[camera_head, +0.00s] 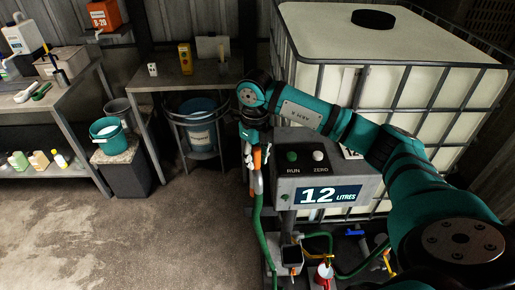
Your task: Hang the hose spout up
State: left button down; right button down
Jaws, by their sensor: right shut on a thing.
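My right arm reaches in from the right across the front of the disperser column head (318,168). My right gripper (256,155) points down at the left side of that head and is shut on the hose spout (257,162), whose orange part shows between the fingers. The green hose (259,222) hangs from the spout down toward the column's foot. The spout looks roughly upright. Whether it touches a holder on the column's side cannot be told. The display reads 12 litres, with a green RUN button and a white ZERO button above it. My left gripper is not in view.
A large caged white tank (388,50) stands behind the column. A blue bucket (197,122) in a stand and a side table (185,77) are at the back. A teal bucket (108,133) stands at left. The concrete floor at front left is clear.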

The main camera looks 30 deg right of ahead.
jog(key=shift+w+d+r+m, duration=0.25)
jog(key=shift+d+m, duration=0.2)
jog(key=shift+m, duration=0.45)
jog(key=shift+f, duration=0.15)
notch_tip(320, 180, down, 14)
jog(key=b, duration=0.9)
jog(key=shift+f, duration=0.15)
jog(key=shift+d+f+b, duration=0.1)
jog(key=shift+f+b, duration=0.9)
jog(key=shift+f, duration=0.3)
jog(key=shift+f+b, duration=0.3)
jog(key=shift+f, duration=0.1)
jog(key=c, duration=1)
grip_release()
jog(key=shift+s, duration=0.1)
